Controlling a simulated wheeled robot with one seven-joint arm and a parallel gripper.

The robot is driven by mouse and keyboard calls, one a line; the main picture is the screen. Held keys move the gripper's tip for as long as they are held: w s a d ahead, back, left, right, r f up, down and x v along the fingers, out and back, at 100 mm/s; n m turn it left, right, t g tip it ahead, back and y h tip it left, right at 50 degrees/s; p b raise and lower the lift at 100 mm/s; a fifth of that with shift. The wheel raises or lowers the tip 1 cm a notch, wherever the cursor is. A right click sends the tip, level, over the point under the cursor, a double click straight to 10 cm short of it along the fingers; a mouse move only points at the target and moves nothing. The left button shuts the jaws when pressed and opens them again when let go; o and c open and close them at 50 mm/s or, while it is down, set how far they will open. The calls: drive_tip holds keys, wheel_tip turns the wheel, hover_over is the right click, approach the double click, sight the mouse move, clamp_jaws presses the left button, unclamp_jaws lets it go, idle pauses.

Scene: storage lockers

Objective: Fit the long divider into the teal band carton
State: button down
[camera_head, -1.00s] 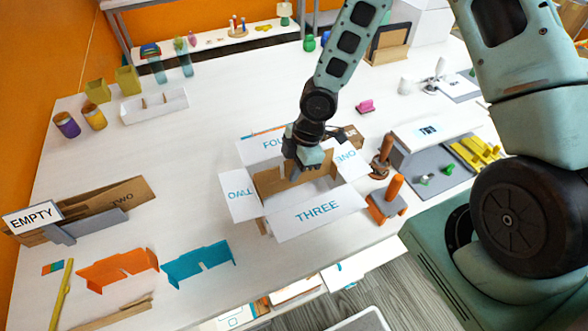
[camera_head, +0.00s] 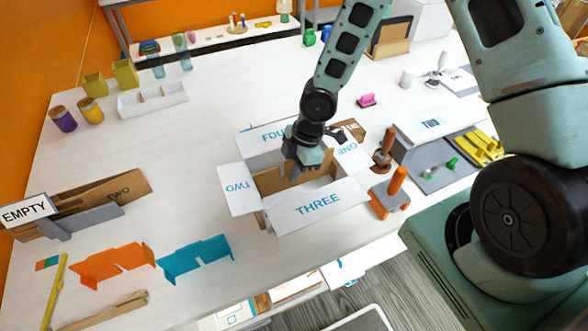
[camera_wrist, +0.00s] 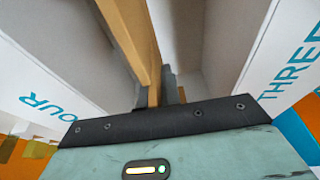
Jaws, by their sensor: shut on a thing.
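The open carton (camera_head: 310,222) stands mid-table, its white flaps marked ONE, TWO, THREE and FOUR folded outward. I cannot make out a teal band on it. My gripper (camera_head: 303,170) points down into its opening. In the wrist view, my gripper (camera_wrist: 158,92) is shut on the upper edge of a tan cardboard divider (camera_wrist: 136,28). The divider runs lengthwise inside the carton, between the FOUR side and the THREE side. Its lower edge is hidden, so I cannot tell whether it touches the carton floor.
An orange divider (camera_head: 112,264) and a blue divider (camera_head: 197,259) stand front left. Flattened cardboard (camera_head: 125,188) with an EMPTY sign (camera_head: 26,212) lies at left. An orange-handled tool (camera_head: 390,192) stands close right of the carton. The table behind the carton is mostly clear.

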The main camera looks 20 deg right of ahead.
drive_tip(key=shift+f+b, duration=1.25)
drive_tip(key=shift+f, duration=0.35)
drive_tip(key=c, duration=1.5)
unclamp_jaws()
drive_tip(key=p+v, duration=0.2)
drive_tip(key=v, duration=1.5)
drive_tip(key=shift+r+p, duration=0.25)
drive_tip(key=shift+p, duration=0.1)
drive_tip(key=s+a+r+m+h+b, duration=0.1)
drive_tip(key=s+a+m, duration=0.2)
drive_tip(key=s, duration=0.3)
drive_tip(key=s+a+r+m+b, duration=0.2)
drive_tip(key=s+a+m, duration=0.1)
drive_tip(key=s, duration=0.4)
drive_tip(key=s+a+r+m+h+b, duration=0.1)
drive_tip(key=s+a+r+m+b, duration=0.1)
drive_tip(key=s+a+m, duration=0.2)
drive_tip(key=shift+s+a+h, duration=0.15)
drive_tip(key=shift+s, duration=0.65)
drive_tip(key=shift+s+a+h, duration=0.15)
drive_tip(key=shift+s, duration=0.6)
